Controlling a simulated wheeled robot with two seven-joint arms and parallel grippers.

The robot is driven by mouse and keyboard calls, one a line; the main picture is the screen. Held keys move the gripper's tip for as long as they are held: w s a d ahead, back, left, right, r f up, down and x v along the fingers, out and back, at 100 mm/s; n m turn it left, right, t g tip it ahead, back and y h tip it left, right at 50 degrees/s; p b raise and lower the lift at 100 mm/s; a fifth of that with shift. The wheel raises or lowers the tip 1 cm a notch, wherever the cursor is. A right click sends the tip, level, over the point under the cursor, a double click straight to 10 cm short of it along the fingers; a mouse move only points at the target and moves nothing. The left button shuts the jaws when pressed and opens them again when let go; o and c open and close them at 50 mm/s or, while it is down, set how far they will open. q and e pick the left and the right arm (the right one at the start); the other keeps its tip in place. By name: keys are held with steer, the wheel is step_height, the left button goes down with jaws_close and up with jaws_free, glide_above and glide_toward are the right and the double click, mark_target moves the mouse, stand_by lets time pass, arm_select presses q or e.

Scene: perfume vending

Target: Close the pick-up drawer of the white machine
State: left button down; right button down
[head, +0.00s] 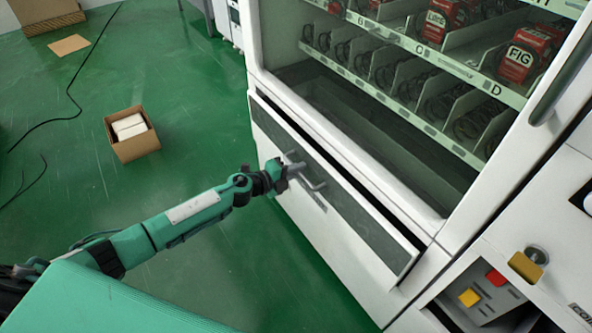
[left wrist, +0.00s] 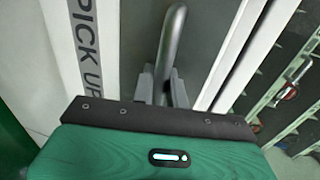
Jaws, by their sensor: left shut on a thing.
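The white machine (head: 265,40) stands at the right of the head view. Its pick-up drawer (head: 362,222), a dark panel in a white frame, stands slightly out from the body, with a dark gap along its upper edge. A grey bar handle (head: 317,185) is on its front. My left gripper (head: 291,170) is at the handle, shut on it. In the left wrist view the fingers (left wrist: 163,88) are on either side of the lower part of the curved handle (left wrist: 176,30), beside the "PICK UP" lettering. My right gripper is not in view.
Above the drawer are the machine's dark opening and shelves of red boxes (head: 516,62). A panel with a yellow button (head: 469,297) is at lower right. An open carton (head: 133,148) and a cable (head: 72,92) lie on the green floor at left. Floor between carton and machine is clear.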

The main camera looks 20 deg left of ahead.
mark_target(308, 164)
arm_select(q)
steer(key=x, duration=0.2)
steer(key=r+x, duration=0.1)
steer(key=x, duration=0.1)
steer(key=shift+w+d+p, duration=0.1)
steer(key=shift+w+p, duration=0.05)
steer(key=shift+p, duration=0.15)
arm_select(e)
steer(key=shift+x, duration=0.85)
arm_select(q)
steer(key=c, duration=1.5)
jaws_free()
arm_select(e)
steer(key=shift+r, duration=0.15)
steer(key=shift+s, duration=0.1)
